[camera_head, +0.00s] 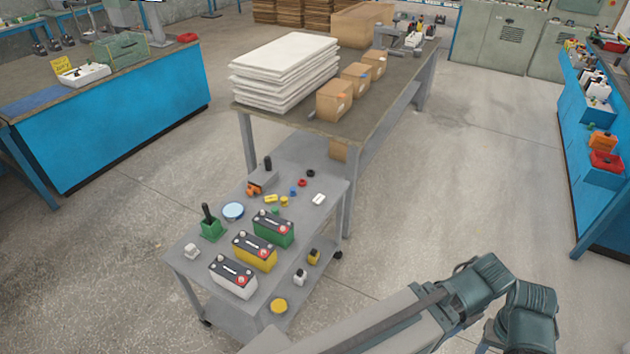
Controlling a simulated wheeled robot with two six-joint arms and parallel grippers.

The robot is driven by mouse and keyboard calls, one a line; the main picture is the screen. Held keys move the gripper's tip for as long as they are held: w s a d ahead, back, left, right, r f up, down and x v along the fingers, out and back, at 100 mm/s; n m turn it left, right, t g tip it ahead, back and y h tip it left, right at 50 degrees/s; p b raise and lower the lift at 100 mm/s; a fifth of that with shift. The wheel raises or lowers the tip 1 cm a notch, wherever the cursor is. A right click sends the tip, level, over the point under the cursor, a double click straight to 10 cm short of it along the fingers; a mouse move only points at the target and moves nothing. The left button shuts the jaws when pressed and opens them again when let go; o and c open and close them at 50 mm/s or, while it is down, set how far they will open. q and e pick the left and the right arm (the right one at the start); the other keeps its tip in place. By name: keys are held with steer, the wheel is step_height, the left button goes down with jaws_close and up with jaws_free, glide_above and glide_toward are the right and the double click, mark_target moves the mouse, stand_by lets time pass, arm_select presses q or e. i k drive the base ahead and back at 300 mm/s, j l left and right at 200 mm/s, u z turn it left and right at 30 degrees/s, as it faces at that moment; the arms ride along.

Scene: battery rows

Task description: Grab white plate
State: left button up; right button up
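Several flat white slabs lie in a stack (285,68) on the left part of the long grey table. A small white flat piece (318,200) lies near the right edge of the grey cart (185,255). I cannot tell from this view which of these is the white plate. A dark grey-green arm of mine (480,287) reaches in at the bottom right, below and to the right of the cart. No gripper fingers show, and neither gripper is seen touching anything.
Green (273,229), yellow (254,251) and white (233,278) batteries stand in a row on the cart among small coloured parts. Cardboard boxes (334,101) stand beside the slab stack. Blue benches stand left (130,120) and right. Floor (470,170) right of the table is clear.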

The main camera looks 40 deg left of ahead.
mark_target(320, 198)
steer(key=i+j+u, duration=0.1)
steer(key=i+u, duration=0.2)
steer(key=i+j+u, duration=0.1)
steer(key=u, duration=0.25)
steer(key=i+j, duration=0.1)
steer(key=i, duration=0.25)
steer(key=i+j, duration=0.1)
steer(key=i, duration=0.25)
